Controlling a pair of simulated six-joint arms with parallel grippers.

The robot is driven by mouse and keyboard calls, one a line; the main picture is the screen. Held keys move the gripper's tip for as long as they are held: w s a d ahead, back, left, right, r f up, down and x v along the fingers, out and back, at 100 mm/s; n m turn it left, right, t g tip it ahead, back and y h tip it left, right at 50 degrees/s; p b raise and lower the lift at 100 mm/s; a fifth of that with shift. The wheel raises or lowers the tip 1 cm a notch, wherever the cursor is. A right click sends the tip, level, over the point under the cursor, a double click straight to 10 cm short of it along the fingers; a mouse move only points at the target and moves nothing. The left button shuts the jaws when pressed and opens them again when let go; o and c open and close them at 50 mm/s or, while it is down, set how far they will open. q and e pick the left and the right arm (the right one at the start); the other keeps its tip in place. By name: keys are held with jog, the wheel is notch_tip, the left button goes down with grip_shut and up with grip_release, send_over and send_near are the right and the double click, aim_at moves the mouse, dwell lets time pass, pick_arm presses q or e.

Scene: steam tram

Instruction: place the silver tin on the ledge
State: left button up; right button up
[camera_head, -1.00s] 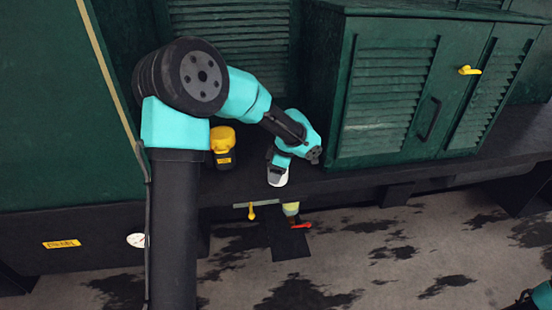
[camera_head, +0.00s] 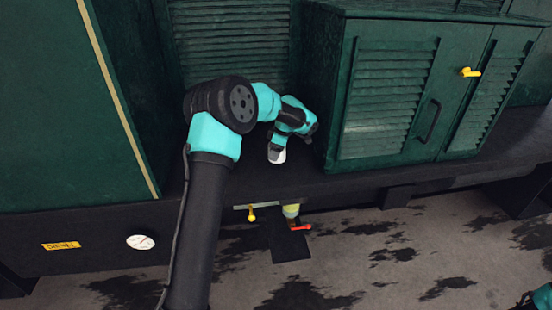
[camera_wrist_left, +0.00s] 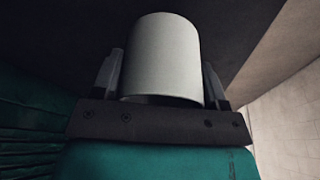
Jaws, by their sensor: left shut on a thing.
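The silver tin (camera_head: 277,155) is a pale, round tin held in my left gripper (camera_head: 279,148). In the left wrist view the tin (camera_wrist_left: 162,50) stands between the two fingers, one on each side, and the gripper is shut on it. The ledge (camera_head: 235,185) is a long dark shelf along the foot of the green walls. The tin appears over the ledge, left of the green cabinet. I cannot tell whether its lower end touches the ledge. My right gripper is not seen; only a bit of my right arm shows at the lower right corner.
Below the ledge are a yellow lever (camera_head: 251,214), a red-handled valve (camera_head: 300,227) and a white gauge (camera_head: 141,242). The ledge between arm and cabinet is bare.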

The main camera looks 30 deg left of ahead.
pick_arm(q)
jog(key=shift+f, duration=1.75)
jog(key=shift+f, duration=0.15)
jog(key=o, duration=0.9)
jog(key=shift+o, duration=0.2)
jog(key=v, duration=1.2)
jog(key=shift+o, duration=0.3)
